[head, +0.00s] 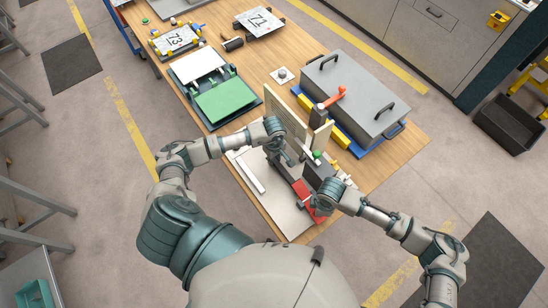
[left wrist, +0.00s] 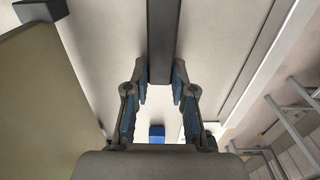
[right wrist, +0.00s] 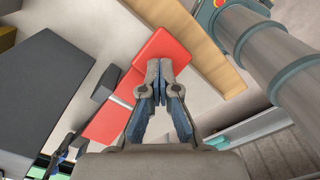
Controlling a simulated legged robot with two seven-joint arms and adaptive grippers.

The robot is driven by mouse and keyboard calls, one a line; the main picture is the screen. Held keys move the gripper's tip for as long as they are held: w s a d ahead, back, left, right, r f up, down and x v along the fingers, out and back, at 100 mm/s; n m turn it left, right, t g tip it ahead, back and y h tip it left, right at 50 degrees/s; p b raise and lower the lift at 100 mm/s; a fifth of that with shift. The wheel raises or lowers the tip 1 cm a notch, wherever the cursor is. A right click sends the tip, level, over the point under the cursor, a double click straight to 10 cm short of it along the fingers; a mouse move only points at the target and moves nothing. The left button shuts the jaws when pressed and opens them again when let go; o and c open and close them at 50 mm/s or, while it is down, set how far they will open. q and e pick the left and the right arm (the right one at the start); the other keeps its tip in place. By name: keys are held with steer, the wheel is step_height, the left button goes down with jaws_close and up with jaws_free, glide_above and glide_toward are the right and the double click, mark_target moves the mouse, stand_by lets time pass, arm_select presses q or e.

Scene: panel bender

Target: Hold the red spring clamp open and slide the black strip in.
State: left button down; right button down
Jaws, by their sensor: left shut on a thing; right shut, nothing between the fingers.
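The red spring clamp (head: 303,191) is on the fixture near the table's front edge; its red parts also show in the right wrist view (right wrist: 164,48). My right gripper (right wrist: 160,72) is shut and empty, its fingertips over the red lever; whether they press on it I cannot tell. The black strip (left wrist: 162,35) runs straight away from my left gripper (left wrist: 160,78), which is shut on its near end. In the head view my left gripper (head: 287,158) is just behind the clamp. The strip's far end and the clamp mouth are not clear.
A dark grey block (right wrist: 48,95) stands beside the clamp. An upright tan board (head: 284,112) rises next to my left gripper. A grey box with black handles (head: 350,90) and a green panel (head: 225,100) stand further back. A white bar (head: 249,172) lies left of the clamp.

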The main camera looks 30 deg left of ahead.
arm_select(q)
steer(key=shift+f, duration=0.2)
steer(key=c, duration=0.9)
jaws_free()
steer(key=shift+r, duration=4.05)
arm_select(e)
step_height(320, 180, up, 9)
